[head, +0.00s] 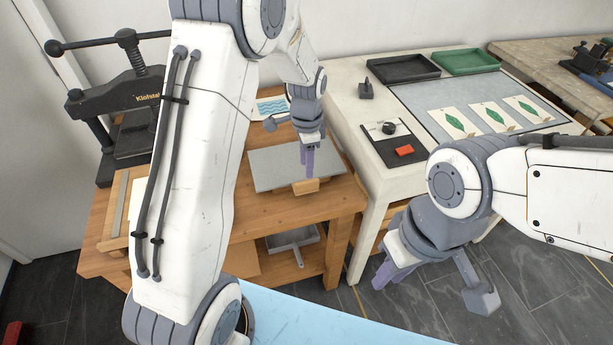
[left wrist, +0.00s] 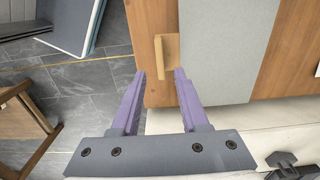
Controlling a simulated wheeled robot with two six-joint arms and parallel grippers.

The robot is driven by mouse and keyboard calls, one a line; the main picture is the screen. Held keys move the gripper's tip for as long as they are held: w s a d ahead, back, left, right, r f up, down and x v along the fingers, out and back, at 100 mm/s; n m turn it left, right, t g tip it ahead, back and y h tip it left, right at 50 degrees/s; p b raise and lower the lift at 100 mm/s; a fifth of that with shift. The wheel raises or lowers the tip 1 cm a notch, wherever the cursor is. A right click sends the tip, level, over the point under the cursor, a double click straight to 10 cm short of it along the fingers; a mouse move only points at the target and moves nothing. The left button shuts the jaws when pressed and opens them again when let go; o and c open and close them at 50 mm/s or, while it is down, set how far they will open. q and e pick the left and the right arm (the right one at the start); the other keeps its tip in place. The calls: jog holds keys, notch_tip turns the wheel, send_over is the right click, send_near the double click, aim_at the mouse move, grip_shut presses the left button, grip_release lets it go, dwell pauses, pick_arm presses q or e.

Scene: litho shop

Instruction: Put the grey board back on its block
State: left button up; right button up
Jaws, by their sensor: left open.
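The grey board (head: 275,168) lies on the wooden bench, and in the left wrist view the grey board (left wrist: 225,45) runs up the right of the fingers. A small pale wooden block (head: 306,187) sits at the board's front edge; the wooden block (left wrist: 167,55) also shows beside the board in the left wrist view. My left gripper (head: 308,168) is open over that edge, its fingertips (left wrist: 160,74) on either side of the block's line. I cannot tell whether they touch it. My right gripper (head: 388,279) hangs open and empty, off the bench.
A black press (head: 130,90) stands at the bench's left. Floor shows between the tables.

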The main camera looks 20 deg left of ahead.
pick_arm(q)
jog(key=s+d+r+n, duration=0.2)
jog(key=s+d+r, duration=0.9)
jog(key=s, duration=0.3)
jog(key=s+d+n+h, duration=0.1)
jog(key=s+n, duration=0.1)
jog(key=s, duration=1.2)
jog(key=shift+s, duration=0.2)
jog(key=shift+d, duration=0.1)
